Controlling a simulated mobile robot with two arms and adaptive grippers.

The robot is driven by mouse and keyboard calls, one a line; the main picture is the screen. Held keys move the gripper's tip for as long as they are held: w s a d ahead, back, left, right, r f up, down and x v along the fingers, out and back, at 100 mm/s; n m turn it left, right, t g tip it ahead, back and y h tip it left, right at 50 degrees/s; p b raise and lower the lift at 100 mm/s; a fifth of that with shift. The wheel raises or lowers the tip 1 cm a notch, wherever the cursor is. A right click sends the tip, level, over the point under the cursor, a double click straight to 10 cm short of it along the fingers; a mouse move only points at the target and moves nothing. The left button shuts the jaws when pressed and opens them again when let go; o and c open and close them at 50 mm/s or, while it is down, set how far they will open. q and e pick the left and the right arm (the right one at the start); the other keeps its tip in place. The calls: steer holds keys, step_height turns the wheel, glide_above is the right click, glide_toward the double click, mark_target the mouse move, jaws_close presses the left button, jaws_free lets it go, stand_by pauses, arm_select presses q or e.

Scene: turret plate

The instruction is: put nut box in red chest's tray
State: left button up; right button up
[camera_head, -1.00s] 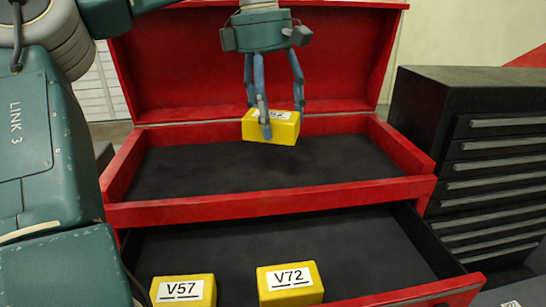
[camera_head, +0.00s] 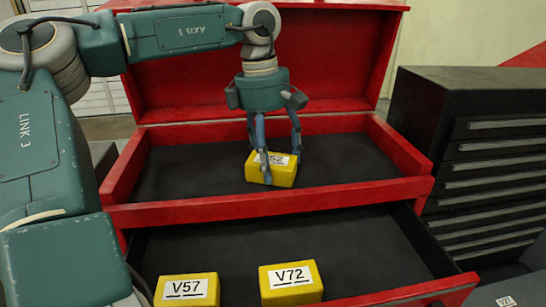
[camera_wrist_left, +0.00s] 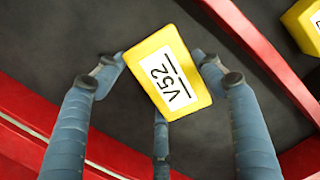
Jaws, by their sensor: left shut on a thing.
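A yellow nut box labelled V52 (camera_head: 271,175) is between the fingers of my left gripper (camera_head: 278,163), which is shut on it. Part of its label is hidden behind a finger in the head view. The box is low inside the upper tray of the red chest (camera_head: 190,165), near the tray's front wall. I cannot tell whether it touches the dark tray floor. In the left wrist view the box (camera_wrist_left: 168,75) shows its V52 label, with blue-grey fingers around it. My right gripper is not in view.
Yellow boxes V57 (camera_head: 187,291) and V72 (camera_head: 291,284) lie in the open drawer (camera_head: 250,240) below the tray. The tray's red front wall (camera_head: 270,204) separates them from the held box. A black drawer cabinet (camera_head: 480,150) stands at the right. The tray's left and right parts are clear.

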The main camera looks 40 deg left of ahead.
arm_select(q)
steer(key=o, duration=1.5)
steer(key=shift+c, duration=0.2)
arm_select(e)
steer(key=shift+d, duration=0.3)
arm_select(q)
steer(key=shift+r, duration=0.45)
step_height(320, 180, up, 11)
steer(key=a+b, duration=0.1)
steer(key=b, duration=0.1)
steer(key=shift+s, duration=0.35)
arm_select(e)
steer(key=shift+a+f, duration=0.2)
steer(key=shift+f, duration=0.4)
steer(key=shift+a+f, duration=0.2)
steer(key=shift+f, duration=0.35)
arm_select(q)
steer(key=shift+a, duration=0.1)
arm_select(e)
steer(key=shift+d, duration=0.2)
